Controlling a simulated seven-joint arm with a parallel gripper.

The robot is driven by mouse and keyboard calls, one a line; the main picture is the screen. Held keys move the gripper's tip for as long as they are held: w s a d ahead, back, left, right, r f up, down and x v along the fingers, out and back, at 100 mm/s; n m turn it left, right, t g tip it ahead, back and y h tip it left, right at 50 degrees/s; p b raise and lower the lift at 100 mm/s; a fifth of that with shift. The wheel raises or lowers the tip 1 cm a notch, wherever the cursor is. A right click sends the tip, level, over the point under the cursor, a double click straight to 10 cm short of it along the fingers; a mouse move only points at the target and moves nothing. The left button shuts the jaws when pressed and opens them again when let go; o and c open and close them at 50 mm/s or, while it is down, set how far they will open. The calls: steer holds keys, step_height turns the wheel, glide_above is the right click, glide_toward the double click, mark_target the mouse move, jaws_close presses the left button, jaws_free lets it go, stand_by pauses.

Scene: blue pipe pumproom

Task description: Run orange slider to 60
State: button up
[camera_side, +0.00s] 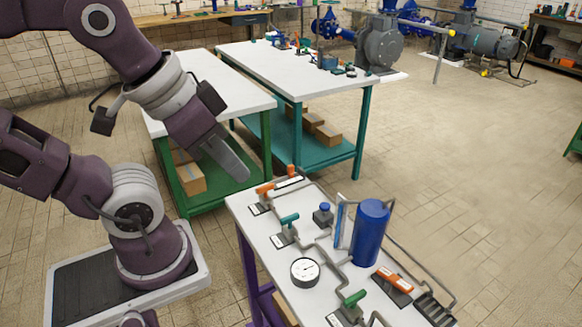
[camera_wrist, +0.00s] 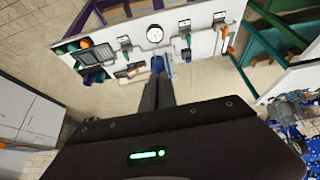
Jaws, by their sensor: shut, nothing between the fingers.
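An orange elongated part (camera_side: 398,281) lies on a dark base with a pale strip, right of the blue tank near the table's right edge. It looks like the orange slider, but its scale is too small to read. It also shows in the wrist view as a small orange piece (camera_wrist: 130,71). A second orange handle (camera_side: 265,188) sits at the far left end of the white table (camera_side: 243,211). My gripper (camera_side: 242,174) is shut and empty, in the air near that far end, apart from the orange part by the tank. Its fingers (camera_wrist: 158,85) point away in the wrist view.
The blue tank (camera_side: 369,232) stands between my gripper and the orange part. A round gauge (camera_side: 305,271), a teal handle (camera_side: 289,219), a green handle (camera_side: 354,298) and grey pipes share the table. Another white-topped bench (camera_side: 215,85) stands behind my gripper.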

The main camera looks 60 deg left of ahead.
steer(key=o, duration=0.6)
steer(key=shift+g, duration=0.3)
steer(key=w, duration=0.1)
steer(key=w+r, duration=0.1)
steer(key=w+a, duration=0.1)
steer(key=w, duration=0.1)
steer(key=shift+a+r, duration=0.1)
steer(key=shift+r, duration=0.15)
steer(key=w+a+g, duration=0.2)
steer(key=w+a, duration=0.4)
steer(key=w, duration=0.5)
steer(key=g, duration=0.3)
glide_above(291, 166)
step_height(291, 166, down, 24)
steer(key=shift+a+r, duration=0.1)
steer(key=shift+r, duration=0.05)
step_height(291, 166, down, 6)
steer(key=shift+f, duration=0.5)
jaws_close()
steer(key=shift+r, duration=0.1)
